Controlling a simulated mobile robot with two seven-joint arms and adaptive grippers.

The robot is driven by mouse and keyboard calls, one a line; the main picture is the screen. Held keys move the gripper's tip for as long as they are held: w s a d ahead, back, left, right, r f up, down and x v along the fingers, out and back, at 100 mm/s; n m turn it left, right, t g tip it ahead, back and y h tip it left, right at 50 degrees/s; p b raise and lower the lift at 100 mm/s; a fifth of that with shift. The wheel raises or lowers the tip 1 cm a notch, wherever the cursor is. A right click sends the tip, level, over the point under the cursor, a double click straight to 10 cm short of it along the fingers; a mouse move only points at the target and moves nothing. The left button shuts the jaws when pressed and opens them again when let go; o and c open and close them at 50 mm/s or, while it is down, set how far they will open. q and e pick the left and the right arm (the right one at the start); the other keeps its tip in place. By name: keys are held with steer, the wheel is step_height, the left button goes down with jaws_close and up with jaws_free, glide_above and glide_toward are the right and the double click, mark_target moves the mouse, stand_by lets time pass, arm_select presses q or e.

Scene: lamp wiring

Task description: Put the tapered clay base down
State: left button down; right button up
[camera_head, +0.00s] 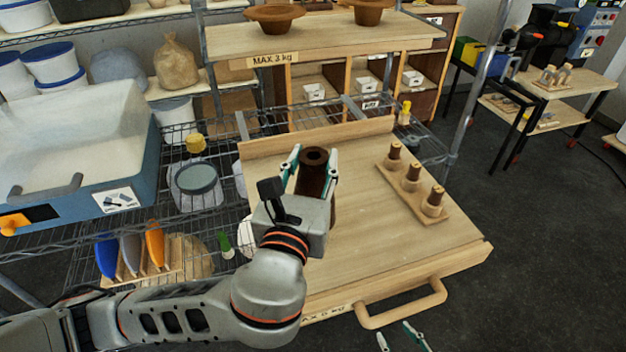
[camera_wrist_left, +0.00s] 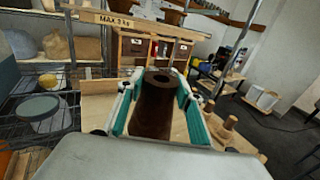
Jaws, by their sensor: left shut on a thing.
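The tapered clay base (camera_head: 314,178) is a dark brown piece with a round hole in its top. My left gripper (camera_head: 313,160) is shut on it, with one teal-edged finger on each side, above the wooden pull-out board (camera_head: 370,235). In the left wrist view the base (camera_wrist_left: 156,108) stands between the two fingers (camera_wrist_left: 158,95). Its lower end is hidden by my gripper, so I cannot tell whether it touches the board. The fingertips of my right gripper (camera_head: 404,340) show at the bottom edge, apart from each other with nothing seen between them.
A wooden holder (camera_head: 413,184) with several brown-topped pegs lies on the board's right side. A raised lip (camera_head: 320,135) runs along the board's back. A shelf (camera_head: 330,35) with brown bowls hangs above. A white-and-blue basin (camera_head: 140,150) stands left. The board's front middle is clear.

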mark_target(310, 190)
arm_select(q)
step_height(310, 190, down, 4)
steer(key=shift+r+b, duration=0.25)
steer(key=shift+b, duration=0.05)
steer(key=shift+f, duration=0.3)
steer(key=c, duration=1.4)
jaws_free()
steer(key=shift+f, duration=0.15)
